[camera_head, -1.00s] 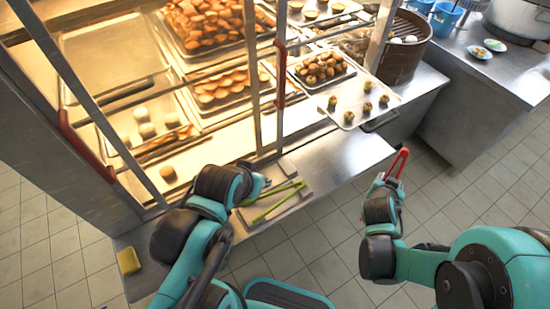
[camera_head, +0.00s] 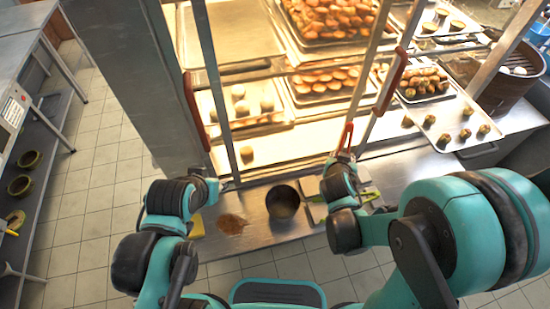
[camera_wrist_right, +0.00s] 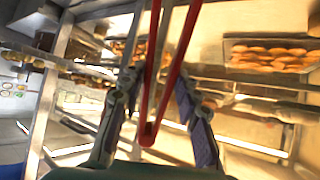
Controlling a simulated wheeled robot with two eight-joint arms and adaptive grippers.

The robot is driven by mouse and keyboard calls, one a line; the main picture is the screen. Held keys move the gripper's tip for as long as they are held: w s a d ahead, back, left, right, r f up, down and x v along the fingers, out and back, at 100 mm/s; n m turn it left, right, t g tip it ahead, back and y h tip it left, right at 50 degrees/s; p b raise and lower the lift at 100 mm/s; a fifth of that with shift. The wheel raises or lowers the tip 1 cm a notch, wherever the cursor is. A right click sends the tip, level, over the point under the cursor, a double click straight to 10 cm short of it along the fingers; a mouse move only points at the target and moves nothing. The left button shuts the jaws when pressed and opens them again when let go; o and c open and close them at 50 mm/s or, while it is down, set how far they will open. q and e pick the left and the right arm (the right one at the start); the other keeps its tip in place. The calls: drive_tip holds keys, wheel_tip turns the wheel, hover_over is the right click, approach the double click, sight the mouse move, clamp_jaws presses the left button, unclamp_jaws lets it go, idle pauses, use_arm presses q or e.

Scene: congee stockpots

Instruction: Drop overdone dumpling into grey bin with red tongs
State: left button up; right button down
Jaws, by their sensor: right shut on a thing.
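My right gripper (camera_head: 345,158) is shut on the red tongs (camera_head: 346,137), held upright before the warming cabinet; the tongs also show between its fingers in the right wrist view (camera_wrist_right: 149,125). A round dark-grey container (camera_head: 283,203), perhaps the grey bin, stands open on the steel counter, left of the right gripper. Several pale dumplings (camera_head: 240,107) lie on a tray inside the cabinet. A browner one (camera_head: 246,153) sits alone nearer the front; I cannot tell whether it is the overdone one. My left gripper (camera_head: 222,187) is at the counter's edge, its fingers too small to read.
The cabinet's posts and red door handles (camera_head: 392,82) stand close to the right arm. Green tongs (camera_head: 368,196) lie partly hidden behind it. A brown stain (camera_head: 232,224) and a yellow sponge (camera_head: 196,227) are at the counter's left. A tray of small dumplings (camera_head: 450,125) sits right.

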use_arm(q)
drive_tip(key=shift+o, duration=0.7)
wheel_tip(320, 180, down, 5)
drive_tip(key=b, duration=0.4)
drive_tip(key=shift+r+b, duration=0.15)
drive_tip(key=shift+b, duration=0.25)
use_arm(e)
drive_tip(key=a+f+m+h, duration=0.1)
drive_tip(key=a+f, duration=0.1)
drive_tip(key=a, duration=0.5)
drive_tip(key=w+a+f+m+g+h, duration=0.1)
drive_tip(key=a+f, duration=0.1)
drive_tip(key=a, duration=0.6)
drive_tip(key=shift+w+a+f+m, duration=0.2)
drive_tip(key=shift+w+f+m, duration=0.05)
drive_tip(key=shift+f+m, duration=0.15)
drive_tip(key=shift+f, duration=0.1)
wheel_tip(320, 180, down, 9)
drive_tip(key=b, duration=0.6)
drive_tip(key=shift+b, duration=0.4)
use_arm(q)
wheel_tip(320, 180, down, 7)
drive_tip(key=shift+r, duration=0.15)
